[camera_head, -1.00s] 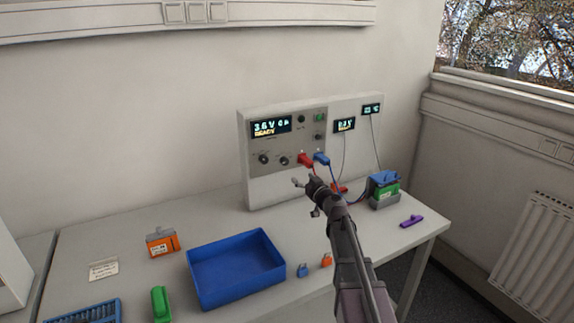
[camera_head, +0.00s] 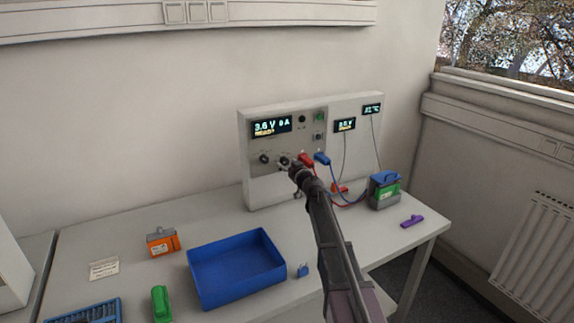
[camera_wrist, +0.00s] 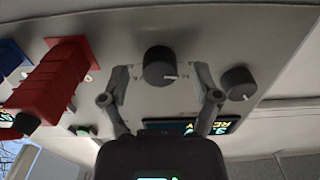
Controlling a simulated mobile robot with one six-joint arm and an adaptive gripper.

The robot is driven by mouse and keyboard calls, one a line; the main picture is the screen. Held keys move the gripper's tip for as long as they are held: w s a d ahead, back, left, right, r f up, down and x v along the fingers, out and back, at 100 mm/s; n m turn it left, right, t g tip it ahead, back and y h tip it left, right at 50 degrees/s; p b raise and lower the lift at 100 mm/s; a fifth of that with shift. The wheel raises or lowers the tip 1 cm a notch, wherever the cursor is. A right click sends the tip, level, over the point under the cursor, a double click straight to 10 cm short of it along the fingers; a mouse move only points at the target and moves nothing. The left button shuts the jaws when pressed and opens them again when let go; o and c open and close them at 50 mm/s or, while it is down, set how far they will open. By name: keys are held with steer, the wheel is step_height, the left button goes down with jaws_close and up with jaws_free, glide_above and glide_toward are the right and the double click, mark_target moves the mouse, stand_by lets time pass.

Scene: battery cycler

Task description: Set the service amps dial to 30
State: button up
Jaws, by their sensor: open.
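The cycler's front panel (camera_head: 262,176) carries two dark round dials. The right dial (camera_head: 284,161) sits beside the red plug, and the left dial (camera_head: 264,158) is farther along; their labels are too small to read. My gripper (camera_head: 288,168) is at the right dial, partly covering it. In the wrist view, which looks inverted, that dial (camera_wrist: 159,67) lies between the two spread fingers of my gripper (camera_wrist: 161,78), apparently without contact. The other dial (camera_wrist: 238,83) is outside the right finger. The display (camera_head: 271,127) reads 3.6 V and 0 A.
A red plug (camera_head: 305,160) and blue plug (camera_head: 321,158) with cables stick out close to my gripper; the red one (camera_wrist: 52,78) is near the left finger. A battery (camera_head: 385,191), a blue tray (camera_head: 237,272) and small items stand on the table.

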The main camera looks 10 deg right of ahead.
steer(key=shift+w, duration=0.15)
jaws_close()
steer(key=shift+m, duration=0.4)
steer(key=m, duration=0.5)
steer(key=shift+a, duration=0.1)
steer(key=m, duration=0.6)
steer(key=shift+r, duration=0.1)
steer(key=m, duration=1.2)
steer(key=shift+r, duration=0.1)
steer(key=shift+w, duration=0.1)
